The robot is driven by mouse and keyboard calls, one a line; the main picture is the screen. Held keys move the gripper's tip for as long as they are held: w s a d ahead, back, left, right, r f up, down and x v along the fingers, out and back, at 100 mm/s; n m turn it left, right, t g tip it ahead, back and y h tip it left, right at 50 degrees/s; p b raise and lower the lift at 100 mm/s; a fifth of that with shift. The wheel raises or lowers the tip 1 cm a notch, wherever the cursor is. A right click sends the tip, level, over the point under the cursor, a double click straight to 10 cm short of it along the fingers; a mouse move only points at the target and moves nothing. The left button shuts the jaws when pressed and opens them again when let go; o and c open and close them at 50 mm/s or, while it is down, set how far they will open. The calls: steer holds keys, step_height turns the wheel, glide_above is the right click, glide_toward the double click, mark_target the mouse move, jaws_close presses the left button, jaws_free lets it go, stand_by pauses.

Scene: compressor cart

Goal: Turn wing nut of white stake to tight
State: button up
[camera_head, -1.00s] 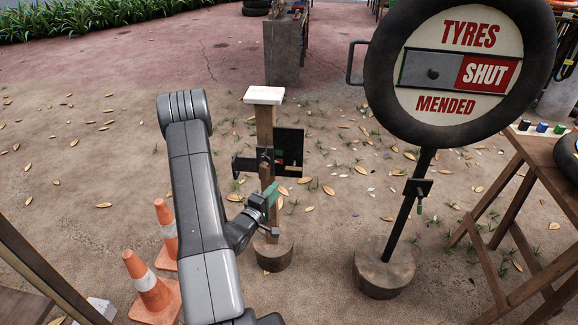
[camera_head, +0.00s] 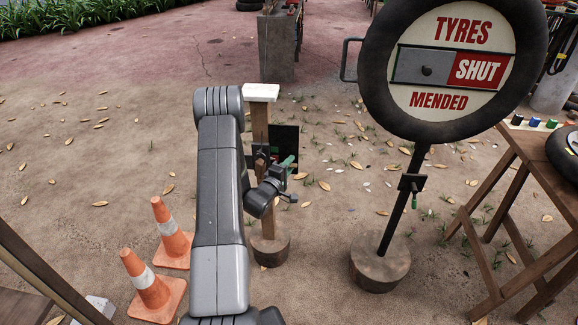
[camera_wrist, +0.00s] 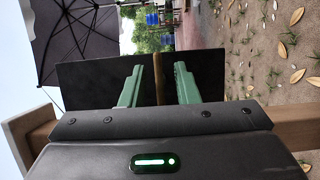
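The white stake is a wooden post with a white top (camera_head: 261,92), upright in a round wooden base (camera_head: 270,250). A black bracket with a dark plate (camera_head: 285,138) is on the post, partly behind my arm. I cannot make out its wing nut. My gripper (camera_head: 287,167) is beside the post, in front of the plate. In the wrist view its two green fingers (camera_wrist: 158,86) are apart, with the dark plate (camera_wrist: 85,88) beyond them and a narrow brown strip between them. The post (camera_wrist: 292,134) runs sideways there, partly hidden by the gripper body.
A round TYRES MENDED sign (camera_head: 453,70) stands on a black pole at the right, with a dark clamp and green handle (camera_head: 413,186). Traffic cones (camera_head: 150,285) stand at the lower left. A wooden trestle table (camera_head: 520,155) is at the far right. Open dirt lies behind.

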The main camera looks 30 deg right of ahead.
jaws_close()
